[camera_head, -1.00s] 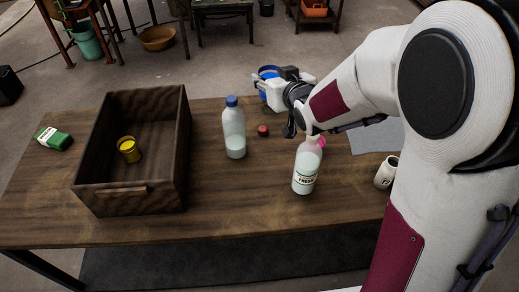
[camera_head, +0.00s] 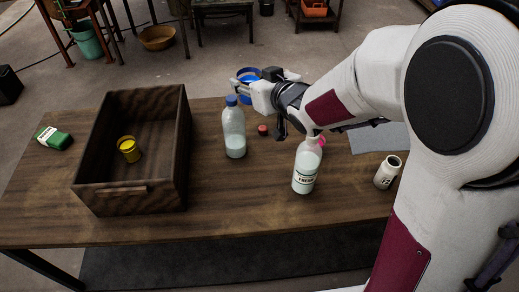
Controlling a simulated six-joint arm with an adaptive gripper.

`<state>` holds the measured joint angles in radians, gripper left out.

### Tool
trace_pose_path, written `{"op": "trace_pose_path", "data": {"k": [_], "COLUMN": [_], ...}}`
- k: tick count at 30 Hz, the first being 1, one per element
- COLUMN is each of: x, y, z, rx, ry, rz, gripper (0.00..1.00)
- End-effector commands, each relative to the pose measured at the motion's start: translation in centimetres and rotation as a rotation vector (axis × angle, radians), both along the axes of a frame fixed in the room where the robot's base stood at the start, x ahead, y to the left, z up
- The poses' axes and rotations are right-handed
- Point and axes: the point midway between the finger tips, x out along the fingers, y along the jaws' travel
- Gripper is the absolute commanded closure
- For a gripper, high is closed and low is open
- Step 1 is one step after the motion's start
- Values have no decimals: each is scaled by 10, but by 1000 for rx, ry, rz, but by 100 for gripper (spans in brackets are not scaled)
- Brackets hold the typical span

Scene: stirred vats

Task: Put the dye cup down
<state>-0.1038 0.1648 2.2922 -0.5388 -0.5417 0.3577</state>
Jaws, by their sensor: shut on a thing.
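A blue dye cup (camera_head: 248,76) is up at the far edge of the table, behind the blue-capped bottle. My gripper (camera_head: 256,88) is shut on this cup and seems to hold it above the table. The fingers are small in view and partly cover the cup. A yellow cup (camera_head: 129,152) stands inside the dark wooden box (camera_head: 183,160) on the left.
A blue-capped bottle (camera_head: 234,135) stands close in front of my gripper. A small red cap (camera_head: 263,130), a labelled white bottle (camera_head: 305,170), a white jar (camera_head: 386,172) and a grey mat (camera_head: 375,138) are to the right. A green box (camera_head: 54,138) lies far left. The front table strip is clear.

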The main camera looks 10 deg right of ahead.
Motion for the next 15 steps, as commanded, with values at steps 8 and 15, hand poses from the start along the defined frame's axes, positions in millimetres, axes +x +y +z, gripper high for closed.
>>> {"op": "trace_pose_path", "data": {"k": [8,15], "x": [0,0], "y": [0,0], "z": [-6,-34], "rx": [0,-1], "ry": [1,4], "rz": [0,0], "gripper": [85,85]}}
